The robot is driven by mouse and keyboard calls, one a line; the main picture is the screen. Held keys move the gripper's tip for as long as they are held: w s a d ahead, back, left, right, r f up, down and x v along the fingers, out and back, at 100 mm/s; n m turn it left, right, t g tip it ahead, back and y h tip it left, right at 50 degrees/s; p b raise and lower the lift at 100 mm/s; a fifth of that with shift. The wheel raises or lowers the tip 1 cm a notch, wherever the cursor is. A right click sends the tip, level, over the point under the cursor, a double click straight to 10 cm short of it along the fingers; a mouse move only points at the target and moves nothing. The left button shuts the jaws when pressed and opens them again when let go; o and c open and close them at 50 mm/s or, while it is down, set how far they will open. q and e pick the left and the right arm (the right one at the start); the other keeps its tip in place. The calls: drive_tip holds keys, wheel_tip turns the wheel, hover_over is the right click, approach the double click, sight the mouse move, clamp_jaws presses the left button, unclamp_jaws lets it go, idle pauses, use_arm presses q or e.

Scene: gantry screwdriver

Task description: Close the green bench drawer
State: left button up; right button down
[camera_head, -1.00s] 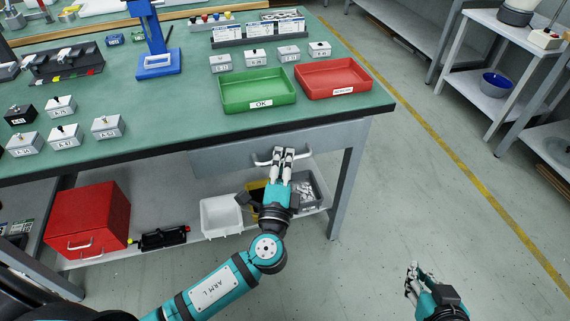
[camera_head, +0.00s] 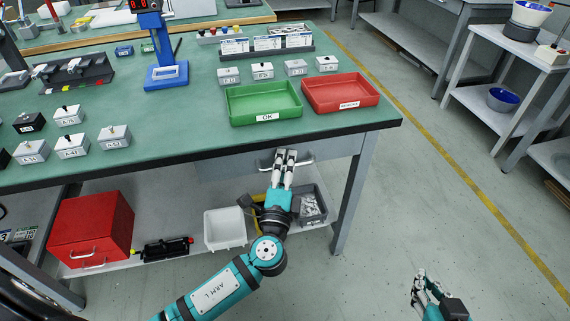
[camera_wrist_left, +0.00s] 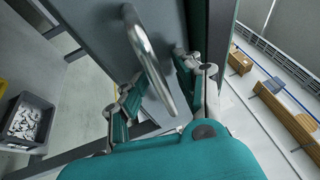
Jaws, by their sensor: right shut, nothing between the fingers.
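The bench (camera_head: 190,113) has a green top, and its grey drawer front (camera_head: 235,165) shows under the front edge. From this angle I cannot tell whether the drawer is fully in or slightly out. A metal bar handle (camera_head: 304,162) is on its front; it shows large in the left wrist view (camera_wrist_left: 150,62). My left gripper (camera_head: 285,155) is at the handle. In the wrist view its fingers (camera_wrist_left: 158,82) stand apart, one on each side of the bar; contact is unclear. My right gripper (camera_head: 420,277) is shut and empty, low over the floor at right.
A green tray (camera_head: 266,118) and a red tray (camera_head: 342,109) sit on the bench near its right end. Below, a shelf holds a red cabinet (camera_head: 92,228), a white bin (camera_head: 225,230) and a grey bin (camera_head: 314,217).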

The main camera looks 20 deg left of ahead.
use_arm(q)
drive_tip(key=v, duration=1.2)
